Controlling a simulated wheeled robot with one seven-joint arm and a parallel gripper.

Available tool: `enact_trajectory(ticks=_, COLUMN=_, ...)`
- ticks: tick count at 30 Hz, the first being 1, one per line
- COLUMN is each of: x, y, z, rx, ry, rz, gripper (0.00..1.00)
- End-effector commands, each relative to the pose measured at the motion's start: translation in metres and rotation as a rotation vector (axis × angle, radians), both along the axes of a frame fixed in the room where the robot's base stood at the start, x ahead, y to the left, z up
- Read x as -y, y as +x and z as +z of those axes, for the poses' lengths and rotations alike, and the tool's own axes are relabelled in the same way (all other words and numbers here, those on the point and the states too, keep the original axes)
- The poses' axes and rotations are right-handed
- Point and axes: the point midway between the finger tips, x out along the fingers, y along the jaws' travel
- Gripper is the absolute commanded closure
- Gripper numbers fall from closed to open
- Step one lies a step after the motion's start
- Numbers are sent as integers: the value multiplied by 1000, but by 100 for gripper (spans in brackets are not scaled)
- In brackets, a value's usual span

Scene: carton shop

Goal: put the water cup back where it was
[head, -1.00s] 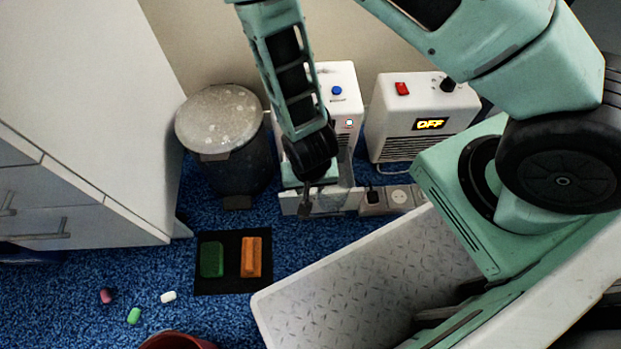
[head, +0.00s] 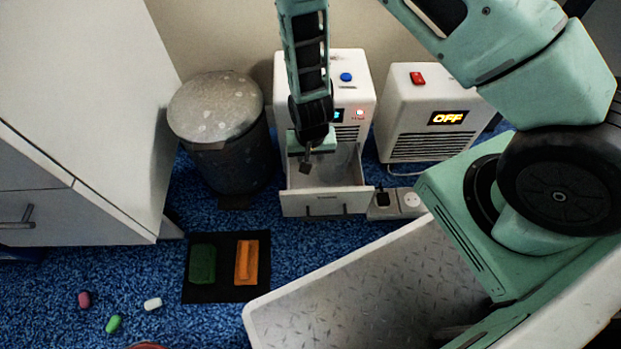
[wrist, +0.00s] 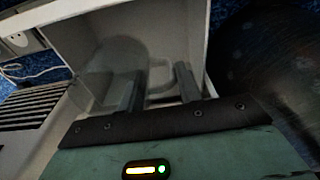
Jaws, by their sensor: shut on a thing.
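My gripper (head: 306,165) points down into the open white drawer (head: 325,203) of the left white machine (head: 352,97). In the wrist view a greyish, see-through water cup (wrist: 115,60) with a loop handle shows faintly against the drawer's pale walls. My two fingers (wrist: 158,90) are on either side of the handle, shut on it. The cup's outline is hard to make out, and in the head view it is mostly hidden by my gripper. The machine has a blue button (head: 346,77) and a small lit display.
A second white machine (head: 433,118) reading OFF stands to the right, beside a power strip (head: 397,203). A grey bin (head: 222,130) stands close on the left. A black mat (head: 226,290) with green and orange blocks lies in front. A grey tray (head: 370,290) fills the lower right.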

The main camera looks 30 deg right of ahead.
Motion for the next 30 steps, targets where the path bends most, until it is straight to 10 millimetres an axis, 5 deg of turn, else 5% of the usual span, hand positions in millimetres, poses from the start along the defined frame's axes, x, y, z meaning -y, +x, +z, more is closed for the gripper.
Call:
enact_trajectory(ticks=3, x=0, y=0, z=-29, rx=-1, ry=0, rz=0, gripper=100)
enact_trajectory(ticks=11, x=0, y=0, z=-44, rx=0, ry=0, rz=0, gripper=100)
enact_trajectory(ticks=18, x=0, y=0, z=-77, rx=0, ry=0, rz=0, gripper=100)
enact_trajectory(ticks=29, x=0, y=0, z=-78, rx=0, ry=0, rz=0, gripper=100)
enact_trajectory(ticks=30, x=0, y=0, z=-78, rx=0, ry=0, rz=0, gripper=60)
